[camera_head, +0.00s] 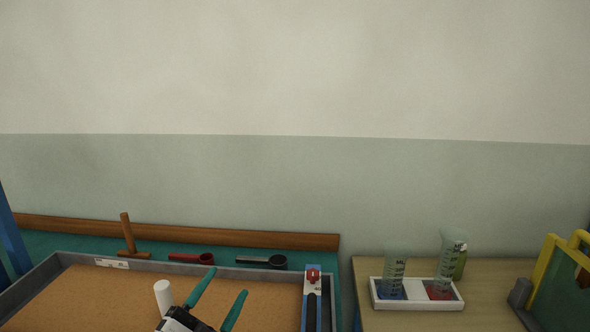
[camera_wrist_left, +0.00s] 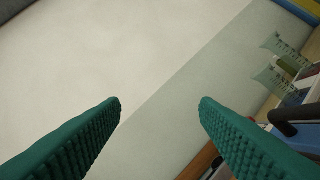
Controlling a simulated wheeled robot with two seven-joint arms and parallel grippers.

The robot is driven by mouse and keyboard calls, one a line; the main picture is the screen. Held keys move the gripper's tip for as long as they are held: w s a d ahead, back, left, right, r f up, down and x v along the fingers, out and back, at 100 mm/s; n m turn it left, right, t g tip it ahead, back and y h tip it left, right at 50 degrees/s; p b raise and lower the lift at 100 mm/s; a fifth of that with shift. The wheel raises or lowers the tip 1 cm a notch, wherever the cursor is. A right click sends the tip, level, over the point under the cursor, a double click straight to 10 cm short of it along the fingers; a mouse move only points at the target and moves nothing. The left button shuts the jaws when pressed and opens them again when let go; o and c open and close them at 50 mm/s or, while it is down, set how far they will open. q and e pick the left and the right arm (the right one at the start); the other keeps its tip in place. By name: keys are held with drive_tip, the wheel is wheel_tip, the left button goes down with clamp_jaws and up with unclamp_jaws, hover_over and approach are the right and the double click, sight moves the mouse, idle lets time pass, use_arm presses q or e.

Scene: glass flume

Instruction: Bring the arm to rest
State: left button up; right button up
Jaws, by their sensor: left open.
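My left gripper (camera_head: 218,297) shows at the bottom of the head view, with two green fingers spread apart and nothing between them. It is in front of the sand-filled tray as seen from the head. In the left wrist view the same gripper (camera_wrist_left: 160,105) has its ribbed green fingers wide apart, facing the pale wall, with only wall between them. My right gripper is not in either view.
A grey-rimmed sand tray (camera_head: 25,287) fills the lower left. Behind it are a wooden T-shaped tool (camera_head: 127,236), a red scoop (camera_head: 190,258) and a black scoop (camera_head: 262,261). A white holder (camera_head: 415,304) with two graduated cylinders stands on the right table; a yellow-framed panel (camera_head: 545,275) is beyond.

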use_arm(q)
drive_tip(key=s+a+f+n+g+y, duration=0.4)
drive_tip(key=a+f+n+y, duration=0.15)
drive_tip(key=f, duration=0.35)
drive_tip(key=s+a+f+n+g+y, duration=0.4)
drive_tip(key=s+f+n+y, duration=0.15)
drive_tip(key=f, duration=0.45)
drive_tip(key=s+d+f+n+g+h, duration=0.1)
drive_tip(key=s+f+g, duration=0.35)
drive_tip(key=s, duration=0.35)
drive_tip(key=s+f+n+g+h, duration=0.1)
drive_tip(key=s+f+g, duration=0.35)
drive_tip(key=s, duration=0.45)
wheel_tip(320, 180, down, 24)
drive_tip(key=f+g, duration=0.1)
drive_tip(key=s+a+f+g, duration=0.1)
drive_tip(key=s+a+f, duration=0.1)
drive_tip(key=s+f, duration=1.4)
drive_tip(key=shift+s+a+f+m, duration=0.3)
drive_tip(key=shift+s+f, duration=0.05)
